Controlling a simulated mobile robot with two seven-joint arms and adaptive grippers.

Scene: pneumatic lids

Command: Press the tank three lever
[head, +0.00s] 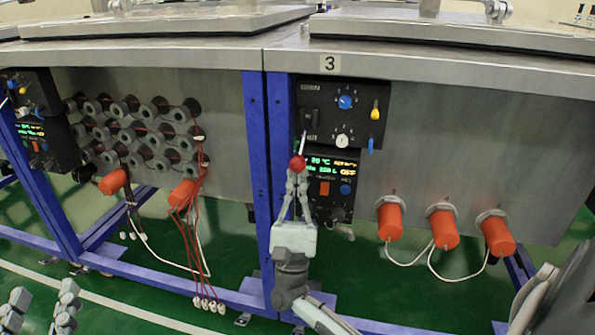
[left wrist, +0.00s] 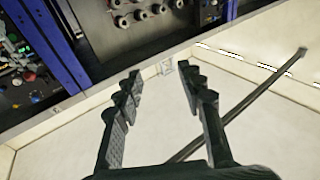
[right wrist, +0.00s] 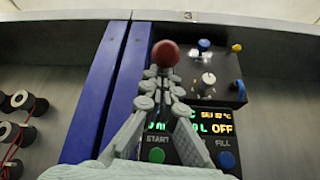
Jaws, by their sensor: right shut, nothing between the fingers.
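The tank three lever has a red ball knob (head: 298,162) on a thin pale stem, which rises to the black control box (head: 352,92) under the "3" label (head: 330,63). My right gripper (head: 298,176) is shut and empty, its fingertips just below the knob. In the right wrist view the knob (right wrist: 165,53) shows directly beyond the closed tips; I cannot tell if they touch. My left gripper (left wrist: 159,72) is open and empty, away from the panel; its fingers show at the head view's lower left.
A lit display panel (head: 331,170) sits below the control box, partly behind my right gripper. A blue post (head: 256,160) stands just left of it. Several orange plugs (head: 442,228) with white cables hang at right. Grey spools (head: 160,135) and red wires are at left.

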